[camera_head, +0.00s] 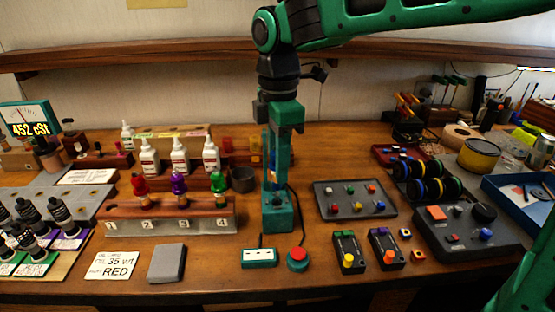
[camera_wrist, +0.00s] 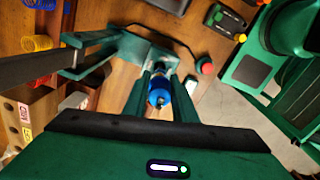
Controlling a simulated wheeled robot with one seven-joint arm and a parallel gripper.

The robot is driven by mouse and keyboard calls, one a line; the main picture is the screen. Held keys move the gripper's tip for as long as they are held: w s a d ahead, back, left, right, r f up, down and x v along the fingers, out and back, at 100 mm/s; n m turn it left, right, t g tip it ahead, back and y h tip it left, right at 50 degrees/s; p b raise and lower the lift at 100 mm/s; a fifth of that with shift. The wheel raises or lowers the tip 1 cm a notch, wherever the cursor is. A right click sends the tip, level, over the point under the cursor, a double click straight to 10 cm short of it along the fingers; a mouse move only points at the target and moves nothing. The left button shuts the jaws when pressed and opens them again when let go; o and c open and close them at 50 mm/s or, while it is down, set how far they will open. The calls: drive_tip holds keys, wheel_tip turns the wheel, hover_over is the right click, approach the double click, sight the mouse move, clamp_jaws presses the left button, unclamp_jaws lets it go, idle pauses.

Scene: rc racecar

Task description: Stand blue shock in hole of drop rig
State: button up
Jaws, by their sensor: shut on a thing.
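The drop rig, a green frame with a block base (camera_head: 280,213), stands at mid-table. It also shows in the wrist view (camera_wrist: 122,48). My gripper (camera_head: 275,160) points down, overlapping the rig in the head view. In the wrist view my gripper (camera_wrist: 160,75) is shut on the blue shock (camera_wrist: 159,92), whose blue end faces the camera between the green fingers. In the head view only a thin bit of blue shows. The rig's hole is hidden, so I cannot tell whether the shock's lower end is in it.
A wooden rack (camera_head: 170,207) with red, purple and green shocks stands left of the rig. A red button (camera_head: 298,259) and a green box (camera_head: 259,258) lie in front. A grey tray (camera_head: 354,211) is to the right. White bottles (camera_head: 180,156) stand behind the rack.

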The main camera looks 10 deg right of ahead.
drive_tip(key=shift+f, duration=2.55)
drive_tip(key=o, duration=1.1)
wheel_tip(320, 180, up, 11)
drive_tip(key=shift+w+f, duration=0.1)
